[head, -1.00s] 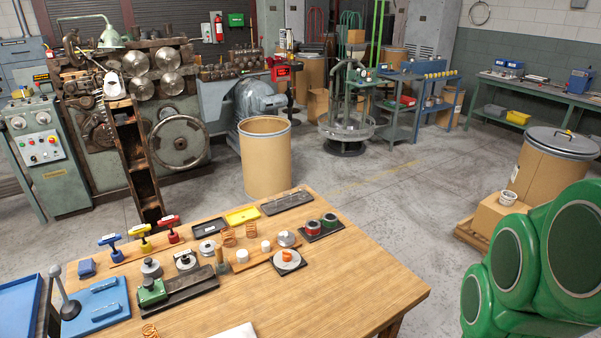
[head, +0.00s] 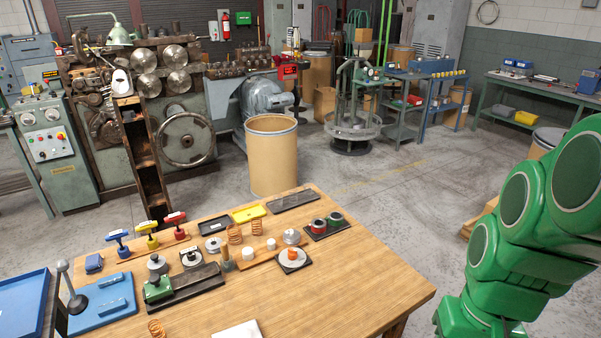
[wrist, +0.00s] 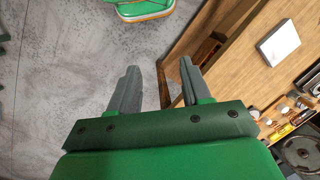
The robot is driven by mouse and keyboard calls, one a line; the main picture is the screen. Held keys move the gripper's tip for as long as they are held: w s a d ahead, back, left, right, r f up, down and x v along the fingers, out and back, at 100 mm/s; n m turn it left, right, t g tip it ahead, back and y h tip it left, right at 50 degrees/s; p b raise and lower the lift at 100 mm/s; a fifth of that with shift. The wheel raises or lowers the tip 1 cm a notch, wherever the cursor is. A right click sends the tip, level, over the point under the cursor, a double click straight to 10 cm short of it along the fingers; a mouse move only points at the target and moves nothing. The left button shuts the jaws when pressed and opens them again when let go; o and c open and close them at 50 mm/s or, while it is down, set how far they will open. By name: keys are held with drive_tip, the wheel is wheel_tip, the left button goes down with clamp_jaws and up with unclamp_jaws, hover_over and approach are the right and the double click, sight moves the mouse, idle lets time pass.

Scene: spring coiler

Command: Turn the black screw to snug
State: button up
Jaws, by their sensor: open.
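My gripper (wrist: 157,75) is open and empty in the wrist view, over grey floor beside the wooden workbench (wrist: 228,62). The gripper does not show in the head view, where only my green arm links are at the right. No black screw can be picked out with certainty. On the workbench (head: 350,283) in the head view stands a small green block (head: 158,289) on a dark base plate (head: 200,288). T-handled tools, blue (head: 117,238), yellow (head: 147,229) and red (head: 176,219), stand behind it.
A blue board with a dark round-based post (head: 78,302) is at the bench's left. Springs, small discs and trays crowd the bench's back. A white pad (head: 237,333) lies at its front, also in the wrist view (wrist: 278,43). The bench's right front is clear.

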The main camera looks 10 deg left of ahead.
drive_tip(key=w+a+r+n, duration=0.2)
drive_tip(key=w+a+n, duration=0.15)
drive_tip(key=w, duration=0.75)
drive_tip(key=w+a+r+n, duration=0.2)
drive_tip(key=w+r+n, duration=0.15)
drive_tip(key=w, duration=0.65)
drive_tip(key=w+a+f+n+t+h, duration=0.1)
drive_tip(key=w+a+f+n+h, duration=0.15)
drive_tip(key=w+a+n, duration=0.8)
drive_tip(key=w+a+f+n, duration=0.2)
drive_tip(key=w+a, duration=0.1)
drive_tip(key=a, duration=0.4)
drive_tip(key=w+a+f+n, duration=0.1)
drive_tip(key=w+a+f, duration=0.15)
drive_tip(key=a, duration=0.45)
drive_tip(key=n+y, duration=0.2)
drive_tip(key=n, duration=1.3)
hover_over(191, 259)
drive_tip(key=shift+t+h, duration=0.25)
drive_tip(key=shift+t, duration=0.05)
drive_tip(key=f, duration=1.1)
drive_tip(key=shift+w+a+f, duration=0.15)
drive_tip(key=shift+w+a, duration=0.05)
drive_tip(key=shift+a, duration=0.1)
drive_tip(key=shift+f, duration=3.85)
